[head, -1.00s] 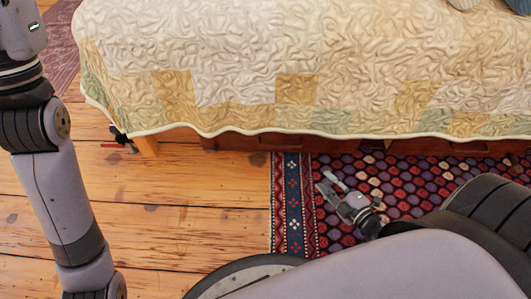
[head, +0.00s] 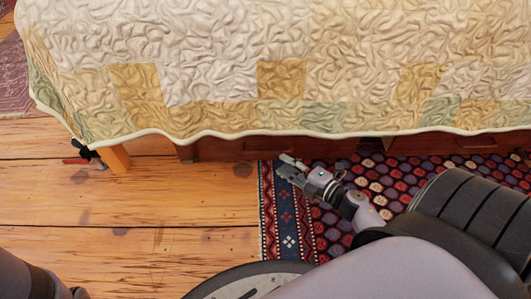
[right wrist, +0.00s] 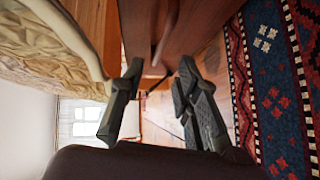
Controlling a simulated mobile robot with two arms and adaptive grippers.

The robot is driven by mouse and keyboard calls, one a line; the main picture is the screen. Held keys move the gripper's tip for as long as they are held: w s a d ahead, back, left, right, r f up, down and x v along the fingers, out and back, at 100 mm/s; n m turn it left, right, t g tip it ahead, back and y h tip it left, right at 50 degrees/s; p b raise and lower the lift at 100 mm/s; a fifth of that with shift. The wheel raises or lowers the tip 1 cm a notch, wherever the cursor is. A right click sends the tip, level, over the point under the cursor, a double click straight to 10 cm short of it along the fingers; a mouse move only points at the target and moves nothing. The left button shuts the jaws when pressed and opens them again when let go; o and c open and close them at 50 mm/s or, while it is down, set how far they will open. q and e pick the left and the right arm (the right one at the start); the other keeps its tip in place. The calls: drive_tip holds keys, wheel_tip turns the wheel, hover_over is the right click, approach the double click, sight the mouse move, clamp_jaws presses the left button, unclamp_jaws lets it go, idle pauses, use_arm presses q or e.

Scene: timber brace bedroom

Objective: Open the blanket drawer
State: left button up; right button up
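Under the quilt's hem, a reddish-brown wooden drawer front (head: 225,149) shows low along the bed's side. A second drawer front (head: 425,144) is further right; I cannot tell which is the blanket drawer. My right gripper (head: 287,165) is just in front of the left drawer front, low over the rug's edge. In the right wrist view its two fingers (right wrist: 155,95) are apart with nothing between them. The wooden front (right wrist: 195,25) and a slim handle-like piece (right wrist: 166,35) lie ahead of the fingers. The quilt hides the fronts' upper edges. My left gripper is out of view.
The quilt (head: 210,60) hangs over the bed's side, close to my right gripper. A patterned rug (head: 385,185) lies below. Bare plank floor (head: 150,215) is open there.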

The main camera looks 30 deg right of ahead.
sight(266, 152)
drive_tip(key=b+x, duration=0.1)
drive_tip(key=x, duration=0.8)
drive_tip(key=shift+b, duration=0.3)
drive_tip(key=shift+c, duration=0.5)
clamp_jaws()
